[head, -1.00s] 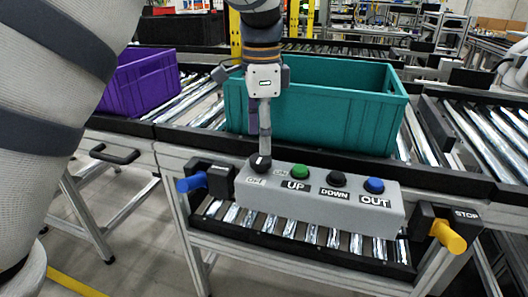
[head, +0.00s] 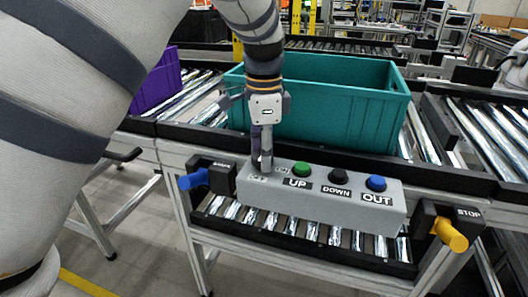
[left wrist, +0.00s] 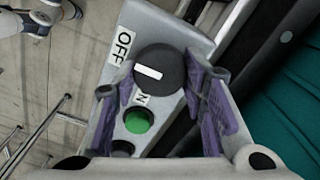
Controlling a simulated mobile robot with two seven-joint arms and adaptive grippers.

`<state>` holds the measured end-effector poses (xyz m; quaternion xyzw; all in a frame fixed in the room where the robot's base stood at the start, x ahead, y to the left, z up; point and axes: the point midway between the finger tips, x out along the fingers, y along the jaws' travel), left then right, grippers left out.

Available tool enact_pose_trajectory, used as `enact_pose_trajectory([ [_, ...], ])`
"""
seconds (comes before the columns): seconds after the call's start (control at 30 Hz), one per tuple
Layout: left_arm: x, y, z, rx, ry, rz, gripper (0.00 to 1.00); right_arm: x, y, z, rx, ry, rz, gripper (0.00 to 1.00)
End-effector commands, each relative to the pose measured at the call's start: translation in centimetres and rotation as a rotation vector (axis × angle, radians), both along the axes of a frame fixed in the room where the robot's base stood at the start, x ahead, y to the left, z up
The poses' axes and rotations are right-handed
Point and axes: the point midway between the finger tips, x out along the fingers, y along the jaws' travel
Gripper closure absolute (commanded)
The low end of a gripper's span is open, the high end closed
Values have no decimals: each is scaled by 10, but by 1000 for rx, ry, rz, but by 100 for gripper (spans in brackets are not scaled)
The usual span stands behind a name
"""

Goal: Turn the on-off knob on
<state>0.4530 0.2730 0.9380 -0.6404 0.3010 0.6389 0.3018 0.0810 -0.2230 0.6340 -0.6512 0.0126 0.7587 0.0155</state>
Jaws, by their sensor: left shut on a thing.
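The on-off knob (left wrist: 171,85) is a dark round dial with a white bar, at the left end of the grey control box (head: 330,207). In the left wrist view the bar lies nearly sideways, left of the dial's middle, between the OFF label (left wrist: 122,46) and the partly hidden ON label (left wrist: 141,99). My left gripper (head: 261,167) points down over the knob and is shut on it, one finger on each side. In the head view the fingers mostly hide the knob. My right gripper is not in view.
Green UP (head: 301,169), black DOWN (head: 338,176) and blue OUT (head: 376,184) buttons sit along the box, to the right of the knob. A blue handle (head: 193,180) and a yellow STOP handle (head: 449,235) flank it. A teal crate (head: 340,115) stands close behind on rollers.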

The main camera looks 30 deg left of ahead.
Motion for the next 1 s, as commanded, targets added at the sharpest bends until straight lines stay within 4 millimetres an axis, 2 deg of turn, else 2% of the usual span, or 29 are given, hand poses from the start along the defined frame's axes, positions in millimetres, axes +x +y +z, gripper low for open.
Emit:
enact_pose_trajectory([
  [0.37,0,0,1,-3,-1,165,89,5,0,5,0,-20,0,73],
  [1.0,2,2,-1,-2,3,766,89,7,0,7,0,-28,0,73],
])
